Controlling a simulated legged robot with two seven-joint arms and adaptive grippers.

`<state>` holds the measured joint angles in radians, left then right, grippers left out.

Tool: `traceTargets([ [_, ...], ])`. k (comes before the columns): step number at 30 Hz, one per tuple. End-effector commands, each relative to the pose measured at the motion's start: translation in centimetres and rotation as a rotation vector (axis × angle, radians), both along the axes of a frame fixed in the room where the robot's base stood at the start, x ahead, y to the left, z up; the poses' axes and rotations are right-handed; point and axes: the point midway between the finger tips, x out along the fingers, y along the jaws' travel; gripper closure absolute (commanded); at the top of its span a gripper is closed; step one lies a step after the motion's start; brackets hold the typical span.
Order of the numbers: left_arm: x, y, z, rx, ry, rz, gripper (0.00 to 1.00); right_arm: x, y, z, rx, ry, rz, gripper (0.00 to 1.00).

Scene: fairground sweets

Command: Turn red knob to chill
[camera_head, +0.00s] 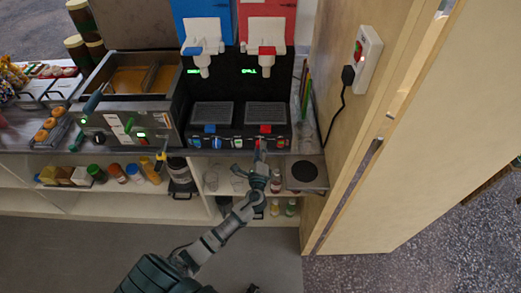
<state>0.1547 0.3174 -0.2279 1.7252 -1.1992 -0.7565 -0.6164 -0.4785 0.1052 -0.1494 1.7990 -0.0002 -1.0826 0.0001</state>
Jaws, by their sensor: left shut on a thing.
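The slush machine has a blue half (193,10) and a red half (267,22), with a black base (238,130) at the front. My left gripper (261,152) reaches up to the right part of the base's front panel, below the red half. It is shut on the red knob (263,143), which is mostly hidden by the fingers. The knob's setting and the panel labels are too small to read. My right gripper is not in view.
A fryer (140,80) stands left of the machine. Bottles and jars stand on the shelf below. The floor in front is clear.

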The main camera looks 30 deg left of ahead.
Motion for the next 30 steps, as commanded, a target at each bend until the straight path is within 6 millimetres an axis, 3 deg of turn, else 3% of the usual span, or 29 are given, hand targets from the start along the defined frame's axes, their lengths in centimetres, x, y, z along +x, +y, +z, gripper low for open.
traceTargets([
  [1, -0.1, -0.1, -0.5, -0.003, 0.009, -0.001, 0.57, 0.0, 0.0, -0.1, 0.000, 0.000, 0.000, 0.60],
  [3, -0.1, -0.1, -0.5, -0.002, 0.008, -0.001, 0.39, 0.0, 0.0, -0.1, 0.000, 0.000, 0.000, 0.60],
  [18, -0.1, 0.0, -0.2, 0.019, 0.018, 0.000, 0.39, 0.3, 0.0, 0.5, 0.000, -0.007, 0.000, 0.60],
  [23, -0.1, 0.1, 0.4, 0.133, 0.085, -0.001, 0.39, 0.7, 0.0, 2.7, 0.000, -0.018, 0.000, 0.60],
  [30, -0.1, 0.2, 0.9, 0.439, 0.270, 0.001, 0.39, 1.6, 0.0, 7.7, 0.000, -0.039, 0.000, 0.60],
])
